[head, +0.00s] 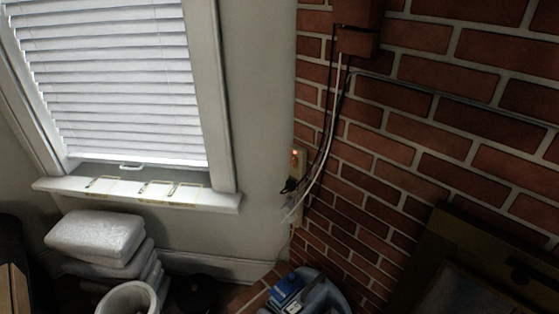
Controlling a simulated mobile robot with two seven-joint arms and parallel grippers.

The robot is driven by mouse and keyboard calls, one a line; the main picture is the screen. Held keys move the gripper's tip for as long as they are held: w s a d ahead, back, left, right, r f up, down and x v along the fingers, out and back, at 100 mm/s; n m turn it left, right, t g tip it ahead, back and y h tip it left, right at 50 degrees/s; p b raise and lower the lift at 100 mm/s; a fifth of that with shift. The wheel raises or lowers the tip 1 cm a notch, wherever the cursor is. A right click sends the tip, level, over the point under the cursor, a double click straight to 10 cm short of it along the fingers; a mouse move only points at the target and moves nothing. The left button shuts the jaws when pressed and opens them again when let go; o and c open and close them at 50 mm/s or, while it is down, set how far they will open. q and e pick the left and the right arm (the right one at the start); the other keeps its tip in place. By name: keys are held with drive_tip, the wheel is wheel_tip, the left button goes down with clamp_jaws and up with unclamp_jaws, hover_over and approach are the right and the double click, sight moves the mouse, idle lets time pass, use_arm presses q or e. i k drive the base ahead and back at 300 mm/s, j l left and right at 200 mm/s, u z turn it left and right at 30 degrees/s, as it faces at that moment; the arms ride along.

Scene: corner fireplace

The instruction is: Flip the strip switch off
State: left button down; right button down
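The power strip (300,170) is a narrow pale strip mounted upright in the corner where the plain wall meets the brick. Its switch (295,154), near the top, glows orange. A dark plug (289,186) and a pale plug sit in the strip below the switch. Dark and white cables (333,120) run from there up to a brick-coloured box. The exact tilt of the switch is too small to tell. Neither of my grippers shows in the head view.
A window sill (140,192) juts out at the left. Below it are stacked white bags (97,236) and a white bucket (127,299). A blue-grey object (305,290) stands on the floor below the strip. A framed panel (470,270) leans at the lower right.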

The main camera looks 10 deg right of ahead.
sight(293, 160)
drive_tip(key=i+j+z, duration=0.1)
drive_tip(key=i+j, duration=0.8)
drive_tip(key=j, duration=0.2)
drive_tip(key=i+z, duration=0.05)
